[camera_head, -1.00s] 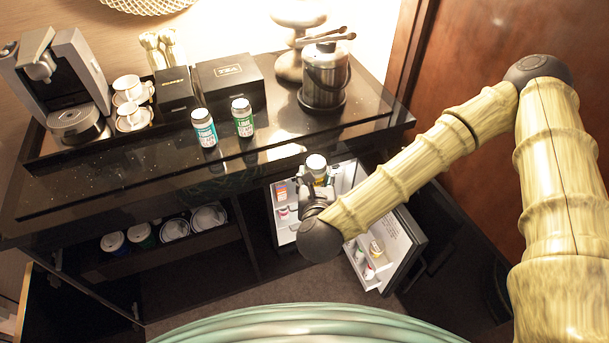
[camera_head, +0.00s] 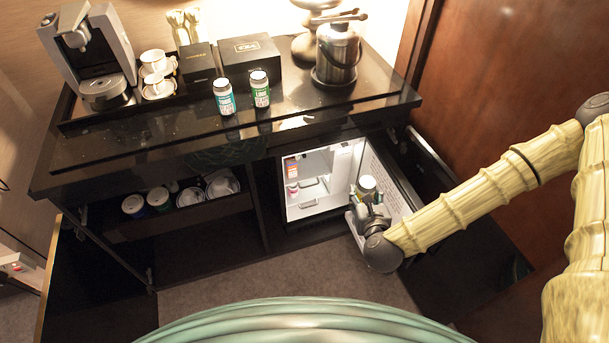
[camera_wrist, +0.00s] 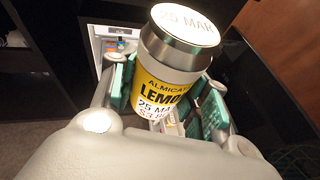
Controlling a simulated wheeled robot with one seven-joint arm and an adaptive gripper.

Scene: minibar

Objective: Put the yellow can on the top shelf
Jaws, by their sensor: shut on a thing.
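The yellow can (camera_wrist: 165,78) has a silver top and a lemon label. It fills the middle of the wrist view, upright or slightly tilted, between the green pads of my gripper (camera_wrist: 168,100). In the head view the can (camera_head: 367,184) shows mostly its pale top, and my gripper (camera_head: 369,200) is shut on it in front of the open minibar fridge (camera_head: 318,207). The fridge interior is lit, with shelves inside; a small red-and-blue item (camera_head: 292,170) stands on one of them at the left. The can is outside the fridge, apart from the shelves.
The open fridge door (camera_head: 398,200) stands right of the opening, partly behind my gripper. A side shelf holds cups and cans (camera_head: 160,198). The floor in front is clear.

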